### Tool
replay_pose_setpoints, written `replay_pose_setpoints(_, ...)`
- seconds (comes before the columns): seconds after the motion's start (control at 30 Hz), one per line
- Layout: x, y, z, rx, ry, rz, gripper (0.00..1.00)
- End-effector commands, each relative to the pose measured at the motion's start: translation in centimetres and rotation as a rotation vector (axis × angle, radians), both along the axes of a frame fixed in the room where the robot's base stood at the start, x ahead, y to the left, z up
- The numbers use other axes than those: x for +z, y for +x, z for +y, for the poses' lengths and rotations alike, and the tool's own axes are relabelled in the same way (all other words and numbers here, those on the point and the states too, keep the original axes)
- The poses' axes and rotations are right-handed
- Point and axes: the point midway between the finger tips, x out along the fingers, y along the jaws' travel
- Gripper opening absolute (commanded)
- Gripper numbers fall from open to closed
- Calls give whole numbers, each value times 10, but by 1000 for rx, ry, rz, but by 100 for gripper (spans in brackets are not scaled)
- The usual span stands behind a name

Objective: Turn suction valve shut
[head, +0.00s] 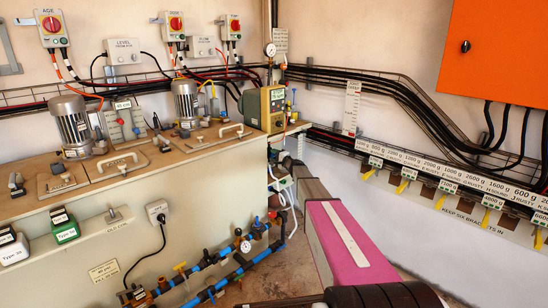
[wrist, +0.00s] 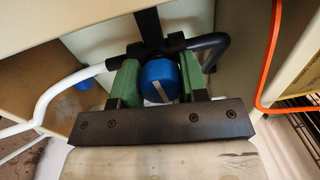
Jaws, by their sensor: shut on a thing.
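In the wrist view my gripper (wrist: 161,84) has its two green finger pads on either side of a round blue knob (wrist: 159,76) with a pale stripe on its face. It is shut on this knob. The knob sits in front of a black pipe (wrist: 207,47) that runs to both sides behind the fingers. No label on the knob can be read, so I cannot tell from lettering that it is the suction valve. In the head view my arm reaches toward the end of the bench, and the fingers and knob cannot be made out there.
A white hose (wrist: 55,92) curves close on the left of the gripper, and an orange cable (wrist: 270,60) hangs on the right. In the head view blue pipes (head: 218,262) with small valves run along the bench front. A dosing pump (head: 264,109) stands on the bench corner.

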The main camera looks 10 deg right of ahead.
Motion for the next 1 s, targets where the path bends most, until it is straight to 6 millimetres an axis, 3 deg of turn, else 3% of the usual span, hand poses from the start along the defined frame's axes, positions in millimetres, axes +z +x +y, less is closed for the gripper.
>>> replay_pose_setpoints(0.3,0,-1,-1,0,91,66,16)
replay_pose_setpoints(0.83,0,-1,-1,-2,106,78,16)
replay_pose_setpoints(0.87,0,-1,-1,-2,106,78,50)
replay_pose_setpoints(0.9,0,-1,-1,-2,106,78,63)
replay_pose_setpoints(1.0,0,-1,-1,-1,105,77,65)
